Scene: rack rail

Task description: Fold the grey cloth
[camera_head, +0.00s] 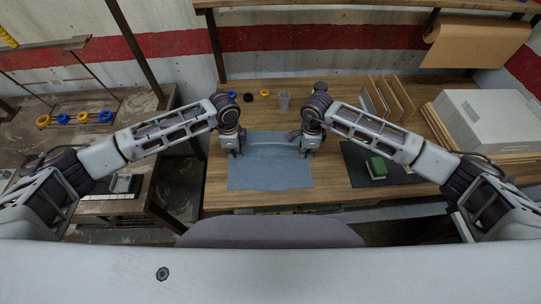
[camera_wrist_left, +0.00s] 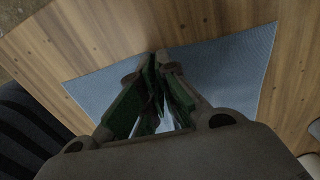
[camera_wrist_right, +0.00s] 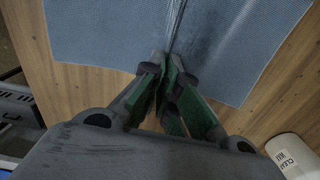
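The grey cloth (camera_head: 270,178), blue-grey in the picture, lies on the wooden table in front of me. A raised band or crease crosses it between my two grippers. My left gripper (camera_head: 235,153) is at its left edge, with fingertips together at the cloth edge in the left wrist view (camera_wrist_left: 158,60). My right gripper (camera_head: 305,152) is at its right edge; in the right wrist view (camera_wrist_right: 165,62) its fingertips are closed and a sharp crease runs from them into the cloth (camera_wrist_right: 110,35). Both look shut on the cloth; the pinched bits are hidden by the fingers.
A dark mat (camera_head: 355,160) with a green-topped block (camera_head: 376,168) lies to the right. Behind are a grey cup (camera_head: 284,100), small rings (camera_head: 264,93) and upright wooden dividers (camera_head: 390,97). A large grey box (camera_head: 485,120) stands at far right. The table's front strip is clear.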

